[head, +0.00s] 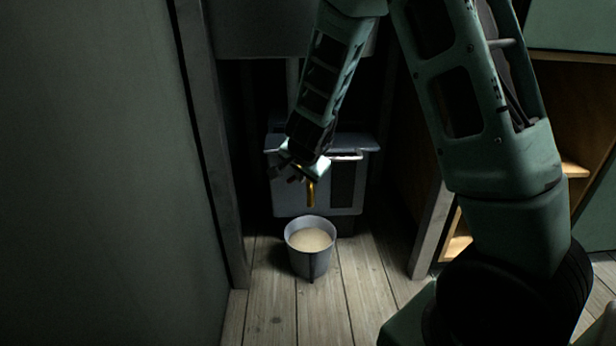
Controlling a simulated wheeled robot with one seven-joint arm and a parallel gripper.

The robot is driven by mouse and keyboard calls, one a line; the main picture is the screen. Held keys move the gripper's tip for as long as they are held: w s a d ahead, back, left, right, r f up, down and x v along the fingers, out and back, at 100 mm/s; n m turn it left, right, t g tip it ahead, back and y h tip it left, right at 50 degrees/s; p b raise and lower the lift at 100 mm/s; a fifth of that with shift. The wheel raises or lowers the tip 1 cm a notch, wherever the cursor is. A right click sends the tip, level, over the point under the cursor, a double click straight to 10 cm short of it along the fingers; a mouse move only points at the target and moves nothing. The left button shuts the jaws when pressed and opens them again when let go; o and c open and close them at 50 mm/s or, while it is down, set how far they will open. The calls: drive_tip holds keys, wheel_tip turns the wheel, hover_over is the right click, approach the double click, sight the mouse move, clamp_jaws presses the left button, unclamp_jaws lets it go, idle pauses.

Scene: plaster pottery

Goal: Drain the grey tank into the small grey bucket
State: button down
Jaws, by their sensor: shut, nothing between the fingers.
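The grey tank (345,190) stands in a recess at the back, partly hidden by my arm. A brass-coloured spout (311,192) points down from its front. The small grey bucket (302,264) stands upright on the floor below the spout, in front of the tank. Pale, creamy liquid (310,240) fills much of the bucket. My gripper (285,172) is at the tank's front, just above and left of the spout, shut with nothing held. I cannot tell whether it touches the tap, whose handle is hidden or too small to make out. No stream shows clearly between spout and bucket.
A grey post (222,190) and dark wall close in the left side. Another post (433,230) stands at right, beside open wooden shelves (575,165). A grey block (260,30) overhangs the recess. The plank floor (320,310) in front of the bucket is clear.

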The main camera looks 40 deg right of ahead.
drive_tip(key=shift+w+r+p, duration=0.1)
drive_tip(key=shift+p, duration=0.2)
drive_tip(key=m+p, duration=0.1)
drive_tip(key=p, duration=0.3)
drive_tip(key=w+m+g+h+p, duration=0.1)
drive_tip(key=p, duration=0.2)
drive_tip(key=w+a+m+p, duration=0.1)
drive_tip(key=p, duration=0.3)
drive_tip(key=shift+w+a+r+m+h+p, duration=0.1)
drive_tip(key=shift+w+r+m+h+p, duration=0.05)
drive_tip(key=shift+r+m+h+p, duration=0.2)
drive_tip(key=shift+w+f+m+g+p, duration=0.2)
drive_tip(key=shift+w+m+g+p, duration=0.1)
drive_tip(key=shift+p, duration=0.6)
drive_tip(key=shift+w+a+f, duration=0.15)
drive_tip(key=shift+w+f, duration=0.05)
drive_tip(key=shift+f, duration=0.1)
drive_tip(key=shift+s+p, duration=0.1)
drive_tip(key=shift+p, duration=0.2)
